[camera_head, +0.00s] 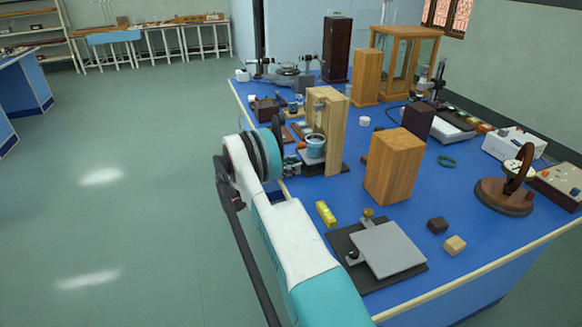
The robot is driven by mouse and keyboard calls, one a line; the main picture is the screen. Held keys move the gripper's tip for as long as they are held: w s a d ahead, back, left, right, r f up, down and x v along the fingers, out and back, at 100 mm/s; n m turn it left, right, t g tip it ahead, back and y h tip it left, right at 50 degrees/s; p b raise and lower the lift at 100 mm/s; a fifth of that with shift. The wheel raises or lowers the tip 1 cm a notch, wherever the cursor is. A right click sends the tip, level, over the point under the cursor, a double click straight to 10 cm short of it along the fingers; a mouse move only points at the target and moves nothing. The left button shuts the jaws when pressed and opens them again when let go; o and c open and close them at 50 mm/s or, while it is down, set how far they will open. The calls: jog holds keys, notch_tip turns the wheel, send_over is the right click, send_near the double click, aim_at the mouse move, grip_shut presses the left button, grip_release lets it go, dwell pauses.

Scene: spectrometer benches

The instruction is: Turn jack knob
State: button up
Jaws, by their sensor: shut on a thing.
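My gripper (288,165) is at the left edge of the blue bench, partly hidden behind my white and teal wrist. It is shut at the near left side of a small stand, where the jack knob is; the knob itself is hidden by my gripper and wrist. A blue and white vessel (315,147) sits low in the stand, in front of a tall light wooden frame (330,125) on a dark base. The contact between fingers and knob is too small to see clearly.
The blue bench (345,205) also holds a wooden block (395,165), a grey-topped plate device (390,250), a yellow level (326,213) and small cubes. A round wooden stand (505,196) is at the right. The floor (130,210) to the left is clear.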

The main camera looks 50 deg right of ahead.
jog(key=o, duration=1.1)
jog(key=v, duration=1.2)
jog(key=shift+r, duration=0.1)
